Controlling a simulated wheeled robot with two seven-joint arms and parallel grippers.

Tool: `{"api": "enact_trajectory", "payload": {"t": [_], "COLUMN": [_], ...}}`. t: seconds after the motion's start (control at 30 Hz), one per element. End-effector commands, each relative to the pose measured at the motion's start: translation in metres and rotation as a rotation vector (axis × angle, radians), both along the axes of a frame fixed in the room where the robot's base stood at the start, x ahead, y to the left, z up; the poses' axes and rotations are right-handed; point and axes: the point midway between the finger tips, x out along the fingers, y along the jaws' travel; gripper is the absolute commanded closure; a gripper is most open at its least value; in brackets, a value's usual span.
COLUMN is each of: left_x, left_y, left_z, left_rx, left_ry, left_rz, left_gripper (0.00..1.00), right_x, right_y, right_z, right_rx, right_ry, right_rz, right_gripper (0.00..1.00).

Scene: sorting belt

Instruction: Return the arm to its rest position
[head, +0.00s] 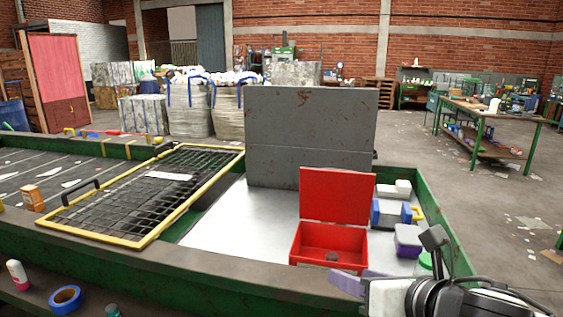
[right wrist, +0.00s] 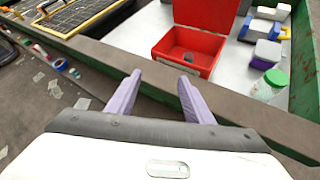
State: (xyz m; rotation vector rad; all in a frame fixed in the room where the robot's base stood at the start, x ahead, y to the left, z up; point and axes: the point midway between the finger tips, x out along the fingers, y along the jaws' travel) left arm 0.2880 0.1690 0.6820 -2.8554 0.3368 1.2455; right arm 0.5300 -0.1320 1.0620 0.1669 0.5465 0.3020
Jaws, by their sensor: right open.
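My right gripper (right wrist: 162,85) is open and empty, its two purple fingers apart. In the head view the right gripper (head: 352,284) is at the bottom right, over the near rim of the green-sided table, in front of the red box. The red box (head: 329,236) stands with its lid up on the bright metal surface; it also shows in the right wrist view (right wrist: 165,55). A small dark item (right wrist: 188,57) lies in it. My left gripper does not show in either view.
Right of the box are blue (head: 388,214) and purple (head: 408,241) containers and a green-lidded jar (right wrist: 270,84). A grey panel (head: 310,130) stands behind. A yellow-framed grid (head: 145,190) lies left. Blue tape (head: 66,298) lies on the lower shelf. Bare metal (head: 225,228) is clear left of the box.

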Motion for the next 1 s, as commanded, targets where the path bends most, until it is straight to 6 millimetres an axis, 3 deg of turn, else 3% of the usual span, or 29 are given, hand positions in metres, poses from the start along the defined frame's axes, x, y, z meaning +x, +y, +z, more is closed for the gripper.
{"api": "enact_trajectory", "payload": {"t": [0.17,0.33,0.57,0.77,0.87,1.0], "left_x": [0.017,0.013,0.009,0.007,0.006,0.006], "left_y": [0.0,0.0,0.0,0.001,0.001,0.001], "left_z": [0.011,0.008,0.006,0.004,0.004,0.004], "left_rx": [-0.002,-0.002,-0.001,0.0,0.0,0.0], "left_ry": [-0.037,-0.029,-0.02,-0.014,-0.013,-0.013], "left_rz": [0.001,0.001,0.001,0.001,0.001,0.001], "left_gripper": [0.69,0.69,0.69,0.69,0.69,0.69], "right_x": [-0.005,-0.013,-0.032,-0.062,-0.089,-0.144], "right_y": [0.025,0.05,0.077,0.064,0.045,0.011], "right_z": [-0.023,-0.051,-0.115,-0.192,-0.239,-0.307], "right_rx": [0.204,0.467,1.029,1.518,1.742,2.013], "right_ry": [0.093,0.223,0.526,0.773,0.857,0.898], "right_rz": [-0.043,-0.124,-0.404,-0.798,-1.044,-1.41], "right_gripper": [0.53,0.53,0.53,0.53,0.53,0.53]}}
